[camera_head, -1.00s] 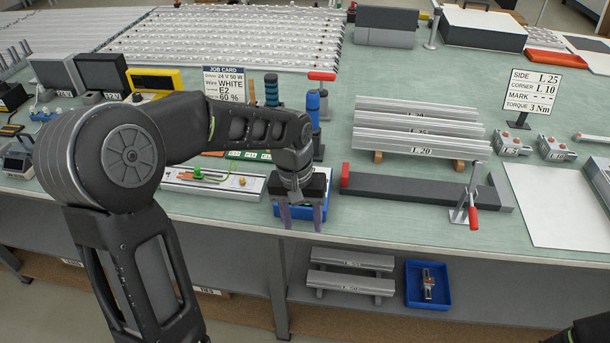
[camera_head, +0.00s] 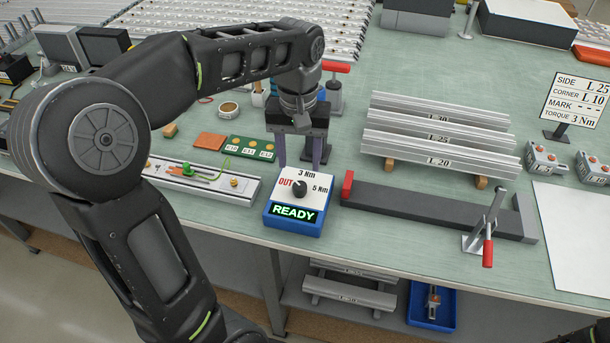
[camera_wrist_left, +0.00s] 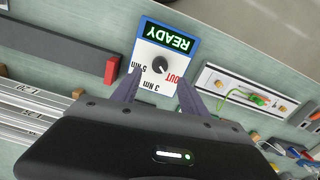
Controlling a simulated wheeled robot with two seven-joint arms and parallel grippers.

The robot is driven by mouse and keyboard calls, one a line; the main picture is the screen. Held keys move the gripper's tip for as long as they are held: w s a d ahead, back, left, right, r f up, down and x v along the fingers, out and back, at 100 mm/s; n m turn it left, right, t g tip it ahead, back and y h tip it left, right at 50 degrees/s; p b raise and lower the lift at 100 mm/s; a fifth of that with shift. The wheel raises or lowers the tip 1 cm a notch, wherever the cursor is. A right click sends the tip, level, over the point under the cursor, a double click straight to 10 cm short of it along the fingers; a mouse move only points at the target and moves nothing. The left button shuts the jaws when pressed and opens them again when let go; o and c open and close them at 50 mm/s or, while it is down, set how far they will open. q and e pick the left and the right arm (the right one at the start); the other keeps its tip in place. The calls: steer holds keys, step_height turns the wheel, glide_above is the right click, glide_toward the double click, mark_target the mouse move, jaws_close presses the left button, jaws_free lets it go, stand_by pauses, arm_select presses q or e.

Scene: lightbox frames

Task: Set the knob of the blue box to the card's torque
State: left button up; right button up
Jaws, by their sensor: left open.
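The blue box (camera_head: 325,211) sits at the table's front edge, with a white top, a lit READY display and a black knob (camera_head: 299,188). OUT is printed left of the knob, 3 Nm behind it and 5 Nm to its right. The knob's pointer is too small to read surely. The card (camera_head: 573,101) stands at the right and reads torque 3 Nm. My left gripper (camera_head: 299,165) is open and empty, fingers down, just behind the knob in the head view. In the left wrist view its fingertips (camera_wrist_left: 160,78) appear either side of the knob (camera_wrist_left: 159,65). My right gripper is out of view.
A rail with a green part (camera_head: 190,180) lies left of the box. A dark grey bar with a red end (camera_head: 430,207) and a red-handled clamp (camera_head: 487,235) lie right. Silver profiles (camera_head: 440,140) stand behind the bar. A white sheet (camera_head: 575,230) lies at the right.

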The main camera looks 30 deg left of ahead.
mark_target(300, 185)
arm_select(q)
steer(key=shift+s, duration=0.15)
steer(key=shift+f, duration=0.25)
step_height(300, 185, down, 7)
steer(key=shift+f, duration=0.2)
steer(key=shift+c, duration=0.2)
jaws_close()
stand_by(0.4)
